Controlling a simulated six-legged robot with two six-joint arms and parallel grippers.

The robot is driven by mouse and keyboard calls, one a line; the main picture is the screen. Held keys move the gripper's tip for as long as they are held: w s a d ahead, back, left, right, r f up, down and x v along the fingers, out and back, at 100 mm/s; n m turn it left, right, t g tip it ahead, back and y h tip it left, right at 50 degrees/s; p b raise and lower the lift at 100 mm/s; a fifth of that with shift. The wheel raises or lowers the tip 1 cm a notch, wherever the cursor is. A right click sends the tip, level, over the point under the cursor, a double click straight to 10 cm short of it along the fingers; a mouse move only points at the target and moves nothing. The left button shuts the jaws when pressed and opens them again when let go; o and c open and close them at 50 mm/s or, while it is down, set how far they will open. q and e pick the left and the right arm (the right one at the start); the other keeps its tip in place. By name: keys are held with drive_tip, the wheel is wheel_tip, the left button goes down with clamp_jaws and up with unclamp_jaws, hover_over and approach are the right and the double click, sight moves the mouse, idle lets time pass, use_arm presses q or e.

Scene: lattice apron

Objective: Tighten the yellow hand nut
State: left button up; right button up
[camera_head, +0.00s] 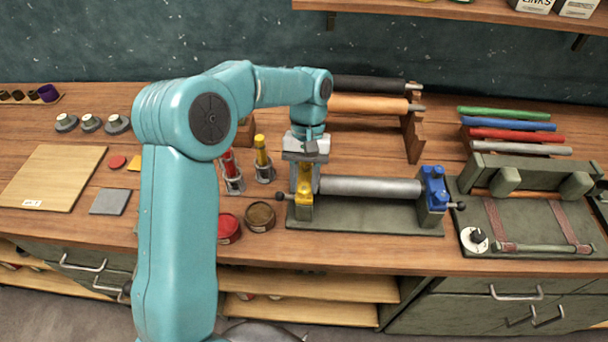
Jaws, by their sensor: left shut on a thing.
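The yellow hand nut (305,186) sits on the left end post of a green stand, which cradles a grey roller (370,187). My left gripper (305,172) points down over that post and is shut on the yellow nut; its fingers hide part of the nut. A blue clamp with a blue nut (436,185) stands at the roller's right end. The green base (370,220) rests on the wooden bench. My right gripper is not in view.
Red (230,228) and brown (260,216) tins stand left of the stand, near the bench edge. Tools in metal holders (263,160) stand behind them. A green press (525,205) stands at right. Rollers lie on a wooden rack (414,135) behind.

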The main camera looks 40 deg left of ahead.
use_arm(q)
drive_tip(key=o, duration=1)
drive_tip(key=shift+o, duration=0.2)
drive_tip(key=p+v, duration=0.3)
drive_tip(key=v, duration=1.3)
drive_tip(key=shift+r, duration=0.25)
drive_tip(key=shift+d, duration=0.15)
